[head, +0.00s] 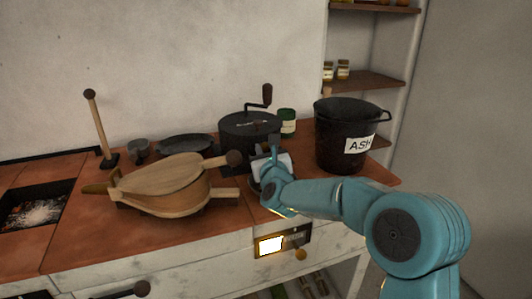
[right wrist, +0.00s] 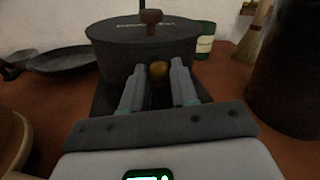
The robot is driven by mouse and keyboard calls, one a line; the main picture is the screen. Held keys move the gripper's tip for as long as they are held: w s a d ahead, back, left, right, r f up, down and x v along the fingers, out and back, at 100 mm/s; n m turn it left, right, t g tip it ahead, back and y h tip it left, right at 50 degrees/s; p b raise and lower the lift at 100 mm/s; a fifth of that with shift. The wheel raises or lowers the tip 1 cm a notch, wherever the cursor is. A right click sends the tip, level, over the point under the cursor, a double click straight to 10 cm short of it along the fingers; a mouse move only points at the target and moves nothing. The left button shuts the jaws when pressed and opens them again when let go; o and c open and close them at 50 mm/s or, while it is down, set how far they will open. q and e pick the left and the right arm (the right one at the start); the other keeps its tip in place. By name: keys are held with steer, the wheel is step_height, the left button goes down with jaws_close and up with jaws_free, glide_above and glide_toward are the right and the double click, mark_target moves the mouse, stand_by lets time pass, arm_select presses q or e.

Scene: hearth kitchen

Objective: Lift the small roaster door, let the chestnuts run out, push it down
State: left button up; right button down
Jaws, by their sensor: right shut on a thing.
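The roaster (head: 238,131) is a dark round drum with a crank on top, standing on the red-brown counter; it also shows in the right wrist view (right wrist: 135,54). No chestnuts are visible. My left gripper is not in view.
Wooden bellows (head: 165,180) lie left of my right gripper. A black ash bucket (head: 340,135) stands close on the right. A dark pan (head: 185,145) and a green jar (head: 287,122) are beside the roaster. A glowing fire opening (head: 38,207) is at far left.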

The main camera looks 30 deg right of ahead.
steer(key=shift+f+b, duration=0.4)
steer(key=shift+f, duration=0.4)
steer(key=c, duration=0.9)
jaws_free()
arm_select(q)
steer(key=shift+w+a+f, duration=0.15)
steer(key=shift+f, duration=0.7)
arm_select(e)
steer(key=shift+o, duration=0.2)
steer(key=shift+s+r, duration=0.1)
steer(key=shift+s+a, duration=0.2)
steer(key=shift+s, duration=0.1)
arm_select(q)
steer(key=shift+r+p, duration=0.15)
steer(key=shift+p, duration=0.15)
arm_select(e)
steer(key=v, duration=1.5)
steer(key=shift+s, duration=0.25)
steer(key=shift+a, duration=0.1)
